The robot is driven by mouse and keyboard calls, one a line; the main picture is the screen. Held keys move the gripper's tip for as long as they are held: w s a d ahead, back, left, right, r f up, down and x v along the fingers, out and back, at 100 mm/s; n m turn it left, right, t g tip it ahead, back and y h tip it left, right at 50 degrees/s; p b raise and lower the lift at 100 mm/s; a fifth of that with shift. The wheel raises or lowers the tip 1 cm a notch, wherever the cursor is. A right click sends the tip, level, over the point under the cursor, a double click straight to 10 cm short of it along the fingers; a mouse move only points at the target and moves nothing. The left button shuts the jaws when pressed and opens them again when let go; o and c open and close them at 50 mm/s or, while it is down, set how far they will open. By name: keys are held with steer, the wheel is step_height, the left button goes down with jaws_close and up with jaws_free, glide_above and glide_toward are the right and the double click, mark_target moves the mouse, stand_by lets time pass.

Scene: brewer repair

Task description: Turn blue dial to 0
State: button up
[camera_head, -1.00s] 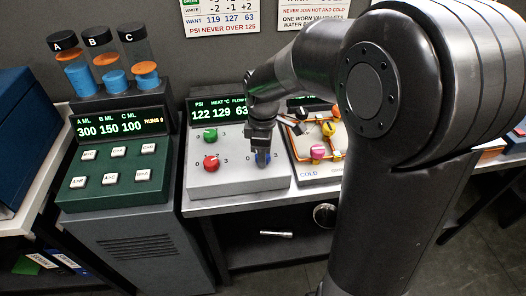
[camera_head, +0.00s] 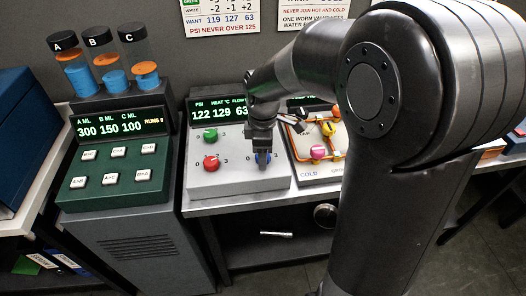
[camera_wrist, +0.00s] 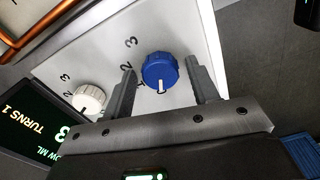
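The blue dial (camera_wrist: 160,70) sits on the light grey control panel (camera_wrist: 190,28), with a white pointer mark toward the bottom of the wrist view. The numbers 2 and 3 show beside it; I cannot tell which number the mark meets. My gripper (camera_wrist: 165,82) is open, with one finger on each side of the dial and small gaps visible. In the head view my gripper (camera_head: 262,148) hangs over the blue dial (camera_head: 263,158) and partly hides it. The panel display (camera_head: 220,109) reads PSI 122, HEAT 129 and FLOW 63.
A white dial (camera_wrist: 88,98) is close to my left finger in the wrist view. A green dial (camera_head: 211,135) and a red dial (camera_head: 211,163) are on the panel's left. A tray of coloured valves (camera_head: 318,152) stands right; a green button console (camera_head: 115,165) stands left.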

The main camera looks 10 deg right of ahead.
step_height(320, 180, up, 11)
steer(key=shift+f, duration=0.1)
stand_by(0.6)
stand_by(0.3)
steer(key=s+d+m+t, duration=0.2)
steer(key=s+m, duration=0.3)
steer(key=s, duration=0.1)
steer(key=s+d+r+m+t, duration=0.1)
steer(key=s+d+m, duration=0.1)
steer(key=s+m, duration=0.3)
steer(key=s+d+m+t, duration=0.2)
steer(key=s+m, duration=0.4)
steer(key=s, duration=0.1)
steer(key=shift+d+r+t, duration=0.25)
steer(key=shift+r+t, duration=0.05)
stand_by(1.1)
